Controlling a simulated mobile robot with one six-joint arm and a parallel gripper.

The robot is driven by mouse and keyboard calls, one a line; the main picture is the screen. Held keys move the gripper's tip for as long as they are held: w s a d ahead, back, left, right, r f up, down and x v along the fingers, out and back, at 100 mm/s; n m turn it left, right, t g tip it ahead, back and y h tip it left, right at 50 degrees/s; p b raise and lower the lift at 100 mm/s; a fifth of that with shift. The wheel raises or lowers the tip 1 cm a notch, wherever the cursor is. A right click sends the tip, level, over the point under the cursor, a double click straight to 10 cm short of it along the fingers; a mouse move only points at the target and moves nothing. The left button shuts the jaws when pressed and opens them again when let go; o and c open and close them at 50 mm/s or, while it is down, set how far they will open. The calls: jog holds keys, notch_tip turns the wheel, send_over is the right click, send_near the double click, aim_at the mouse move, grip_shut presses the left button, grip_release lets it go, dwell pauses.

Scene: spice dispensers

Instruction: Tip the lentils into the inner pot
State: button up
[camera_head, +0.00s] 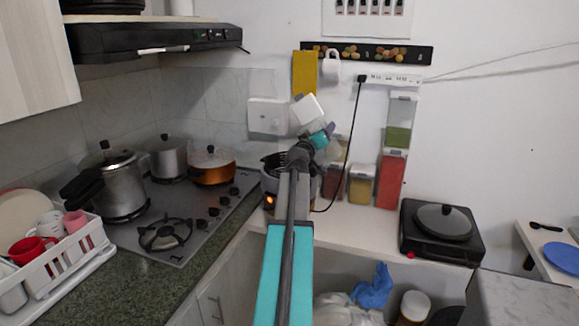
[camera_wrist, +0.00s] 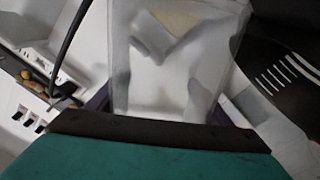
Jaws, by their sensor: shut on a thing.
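My gripper (camera_head: 321,136) is raised over the counter, partly hidden behind my own arm. It is shut on a clear, white-edged container (camera_head: 308,109), which is tilted above the cooker. In the wrist view the container (camera_wrist: 165,85) fills the space between the jaws. A brownish patch (camera_wrist: 178,17) shows at its far end; I cannot tell whether it is lentils. The cooker with the inner pot (camera_head: 272,163) stands on the counter below, with an orange light on its front. My arm covers much of it, and the pot's inside is hidden.
Dispensers with red (camera_head: 391,180), yellow (camera_head: 361,187) and green (camera_head: 399,136) contents stand to the right. A white box (camera_head: 267,116) is on the wall behind. A black cable (camera_head: 350,145) hangs beside my gripper. An orange pot (camera_head: 211,167) is on the stove at left.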

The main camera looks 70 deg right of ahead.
jog(key=s+m+b, duration=0.1)
jog(key=s+r+m+b, duration=0.1)
jog(key=m+b, duration=0.1)
jog(key=s+r+m+b, duration=0.1)
jog(key=m+b, duration=0.1)
jog(key=shift+s+d, duration=0.1)
jog(key=shift+s, duration=0.1)
jog(key=shift+s+f+m+b, duration=0.25)
jog(key=shift+m+b, duration=0.25)
jog(key=shift+b, duration=0.25)
jog(key=shift+s+m+b, duration=0.2)
jog(key=shift+m+b, duration=0.3)
jog(key=shift+b, duration=0.15)
jog(key=shift+r, duration=0.1)
jog(key=shift+r+p, duration=1.2)
jog(key=shift+r, duration=1.2)
